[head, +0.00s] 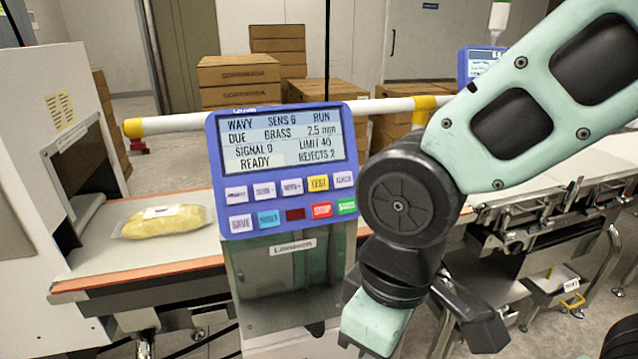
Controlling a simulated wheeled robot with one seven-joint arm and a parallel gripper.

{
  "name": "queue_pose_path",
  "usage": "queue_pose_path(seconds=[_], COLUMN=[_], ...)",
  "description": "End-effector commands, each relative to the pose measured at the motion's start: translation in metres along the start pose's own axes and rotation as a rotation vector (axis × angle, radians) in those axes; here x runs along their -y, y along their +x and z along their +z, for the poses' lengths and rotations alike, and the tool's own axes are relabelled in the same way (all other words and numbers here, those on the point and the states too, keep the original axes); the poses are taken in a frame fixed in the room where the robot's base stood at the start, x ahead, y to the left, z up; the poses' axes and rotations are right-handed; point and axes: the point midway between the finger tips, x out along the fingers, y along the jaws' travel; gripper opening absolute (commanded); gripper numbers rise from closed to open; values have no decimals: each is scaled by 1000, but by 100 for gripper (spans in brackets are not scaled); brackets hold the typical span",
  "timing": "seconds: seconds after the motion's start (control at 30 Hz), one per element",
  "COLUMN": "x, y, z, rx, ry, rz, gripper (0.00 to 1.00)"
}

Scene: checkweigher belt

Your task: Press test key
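The yellow TEST key (318,183) is in the upper key row of the blue control panel (216,172), second from the right. Nothing covers it. The panel's display (282,138) reads "WAVY", "SENS 6", "RUN", "DUE BRASS 2.5 mm", "SIGNAL 0", "LIMIT 40", "READY" and "REJECTS 2". My arm (400,205) comes in from the upper right and bends down in front, to the right of the panel. Its wrist end (375,325) is low, below and right of the keys, apart from the TEST key in the picture. My gripper's fingers do not show.
A red STOP key (322,210) and a green key (346,207) sit just below the TEST key. A yellow bag (165,222) lies on the belt (95,258) at left. A white rail (180,123) runs behind the panel. Cartons (238,72) stand behind.

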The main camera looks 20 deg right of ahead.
Motion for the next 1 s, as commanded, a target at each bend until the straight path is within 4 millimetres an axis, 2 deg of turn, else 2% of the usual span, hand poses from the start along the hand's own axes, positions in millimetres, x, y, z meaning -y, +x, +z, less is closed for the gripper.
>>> queue_pose_path(seconds=[0.03,0.07,1.0], x=[0,0,0], y=[0,0,0], z=[0,0,0], rx=[0,0,0], ry=[0,0,0], rz=[0,0,0], gripper=[9,0,0])
